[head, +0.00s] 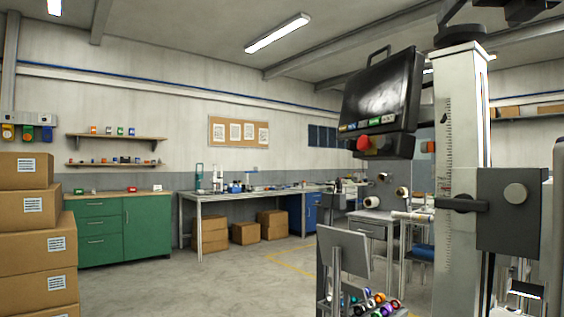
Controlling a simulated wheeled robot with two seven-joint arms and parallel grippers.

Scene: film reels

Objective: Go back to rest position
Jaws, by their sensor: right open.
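My right gripper (525,289) shows only in part at the lower right edge, dark and beside the tall machine; its jaws are open and nothing is seen between them. My left gripper is not in view. Several coloured reels or rolls (375,303) lie in a holder low in front of the machine. Two pale rolls, one at the left (372,202) and one at the right (402,192), show above a bench behind it.
A white column (463,150) with a scale and a black control box (383,92) stand close at the right. Stacked cartons (35,245) stand at the left. A green cabinet (119,228) and a long workbench (262,193) line the back wall. The middle floor is clear.

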